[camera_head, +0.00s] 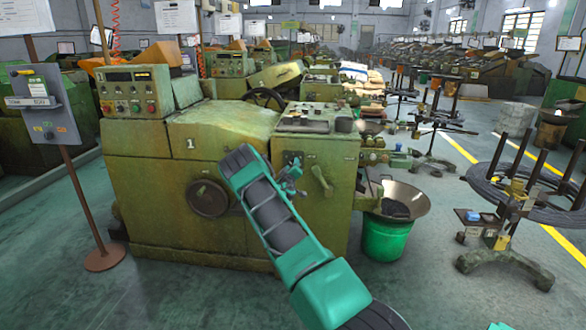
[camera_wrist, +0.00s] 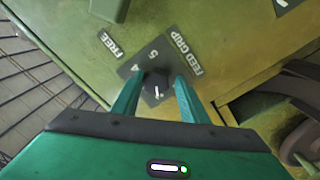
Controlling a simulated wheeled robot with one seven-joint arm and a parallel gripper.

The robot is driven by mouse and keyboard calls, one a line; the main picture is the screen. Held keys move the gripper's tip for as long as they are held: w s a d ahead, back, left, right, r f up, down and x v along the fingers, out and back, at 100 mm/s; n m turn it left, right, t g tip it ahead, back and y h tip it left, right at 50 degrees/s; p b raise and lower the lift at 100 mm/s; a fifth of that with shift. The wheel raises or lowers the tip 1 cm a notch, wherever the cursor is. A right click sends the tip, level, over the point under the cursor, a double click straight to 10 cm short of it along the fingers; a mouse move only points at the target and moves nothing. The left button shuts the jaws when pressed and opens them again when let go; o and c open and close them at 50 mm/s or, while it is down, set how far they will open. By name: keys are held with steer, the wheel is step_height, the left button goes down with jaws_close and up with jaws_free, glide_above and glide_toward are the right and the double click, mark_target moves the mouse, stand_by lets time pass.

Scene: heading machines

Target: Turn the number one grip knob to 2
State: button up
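The green machine marked 1 (camera_head: 215,132) stands ahead in the head view. The grip knob (camera_wrist: 156,80) is a small dark knob on a dark dial plate (camera_wrist: 152,56) in the wrist view. Beside it are the labels FEED GRIP (camera_wrist: 187,54) and FREE (camera_wrist: 110,43). The digits 5 and 4 show on the plate; a white mark shows near the knob, and its setting is unclear. My gripper (camera_wrist: 156,84) has its two teal fingers apart, one on each side of the knob, with small gaps visible. In the head view my gripper (camera_head: 291,173) is at the machine's front right; the knob cannot be made out there.
A control box with buttons (camera_head: 134,92) sits on the machine's left. A lever (camera_head: 322,180) is right of my gripper. A green bucket (camera_head: 388,238) under a metal bowl stands at the right. A sign post (camera_head: 84,195) stands left. Floor in front is clear.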

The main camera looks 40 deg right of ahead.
steer(key=shift+o, duration=0.7)
steer(key=v, duration=1)
steer(key=shift+s+a, duration=0.15)
steer(key=shift+a, duration=0.15)
